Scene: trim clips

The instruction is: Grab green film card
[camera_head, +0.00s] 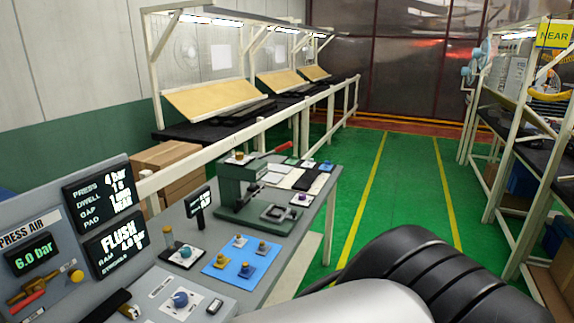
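Several small flat cards lie near the far end of the grey workbench (262,226), just right of the green bench press (240,190). One small card at the back of this group (291,161) looks greenish, but it is too small to tell for sure whether it is the green film card. Beside it are pale cards (271,178) and a small card with a blue part (326,166). My gripper is not in view. Only a grey and black ribbed part of my arm shows at the bottom right, apart from the cards.
A blue mat (228,272) with several small knobbed pieces lies in front of the press. Display panels (97,187) and a small upright display (198,201) stand at the left. A white railing (270,122) runs behind the bench. Green floor (400,180) is clear to the right.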

